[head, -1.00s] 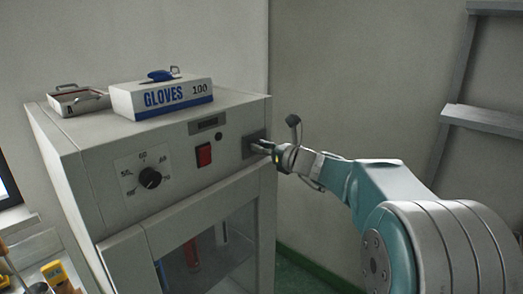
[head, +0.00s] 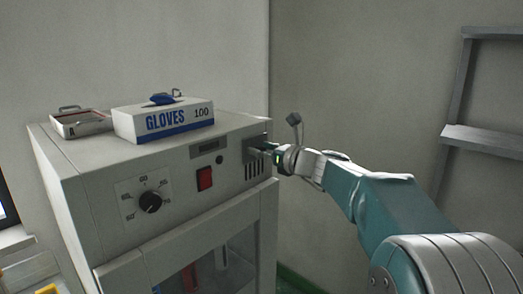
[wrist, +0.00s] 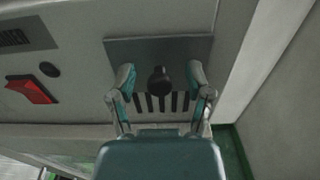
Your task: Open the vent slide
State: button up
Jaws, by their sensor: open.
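The vent slide is a grey metal plate (wrist: 158,48) with a dark round knob (wrist: 161,81), at the right end of the cabinet's front panel. The plate also shows in the head view (head: 256,142). Dark vertical vent slots (wrist: 160,102) lie uncovered just below the plate. My gripper (wrist: 161,74) is open, with one finger on each side of the knob and a visible gap to it on both sides. In the head view my gripper (head: 272,154) is at the slide and partly hides it.
The cabinet (head: 85,205) has a red switch (head: 204,178) and a black dial (head: 150,202) left of the slide. A glove box (head: 165,121) and a small metal tin (head: 80,123) stand on top. A wall is close on the right, with grey shelving (head: 485,141).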

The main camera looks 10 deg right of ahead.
jog(key=v, duration=1.2)
jog(key=s+a+f+n+g+h, duration=0.3)
jog(key=s+a+f+n+g, duration=0.4)
jog(key=s+a+f+n, duration=0.55)
jog(key=s+d+f+n+g+h, duration=0.1)
jog(key=s+d+f+n+h, duration=0.2)
jog(key=s+n, duration=0.4)
jog(key=s+d+f+n+g+h, duration=0.1)
jog(key=s+f+n+h, duration=0.3)
jog(key=s+n, duration=0.4)
jog(key=shift+d+n+h, duration=0.3)
jog(key=shift+d+n, duration=0.35)
jog(key=shift+d, duration=0.25)
